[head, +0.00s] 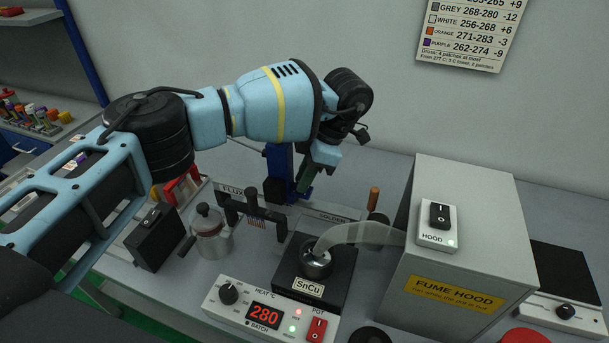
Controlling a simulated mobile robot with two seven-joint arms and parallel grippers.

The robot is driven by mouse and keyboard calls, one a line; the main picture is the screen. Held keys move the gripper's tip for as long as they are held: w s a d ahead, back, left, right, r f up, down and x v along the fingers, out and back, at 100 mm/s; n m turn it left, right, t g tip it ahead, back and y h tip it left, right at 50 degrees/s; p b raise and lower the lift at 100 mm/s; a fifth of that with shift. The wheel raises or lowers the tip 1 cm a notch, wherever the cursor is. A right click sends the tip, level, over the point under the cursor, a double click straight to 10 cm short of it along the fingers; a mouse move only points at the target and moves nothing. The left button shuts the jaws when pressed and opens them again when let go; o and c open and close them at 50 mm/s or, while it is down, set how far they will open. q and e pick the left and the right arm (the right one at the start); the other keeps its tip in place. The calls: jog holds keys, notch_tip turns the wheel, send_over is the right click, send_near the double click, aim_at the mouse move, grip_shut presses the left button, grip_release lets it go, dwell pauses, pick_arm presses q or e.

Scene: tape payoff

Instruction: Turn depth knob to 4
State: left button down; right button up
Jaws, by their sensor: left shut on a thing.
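My left gripper (308,178) reaches down beside the blue upright post (279,162) of the stand, behind the solder pot. It is shut on a small part there, which looks to be the depth knob. The fingers and the arm hide that knob and its scale, so its setting cannot be read. A dark holder (253,207) with a row of copper-coloured pins hangs at the left of the post, over the area marked FLUX. My right gripper is not in view.
The solder pot (316,264) marked SnCu stands behind the heat panel (262,308), which reads 280. The grey fume hood (454,250) and its clear duct (362,234) are at the right. A metal can (211,238) and a black switch box (154,237) stand at the left.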

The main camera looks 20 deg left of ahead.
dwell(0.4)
pick_arm(q)
jog(key=c, duration=1.4)
grip_release()
jog(key=shift+o, duration=0.2)
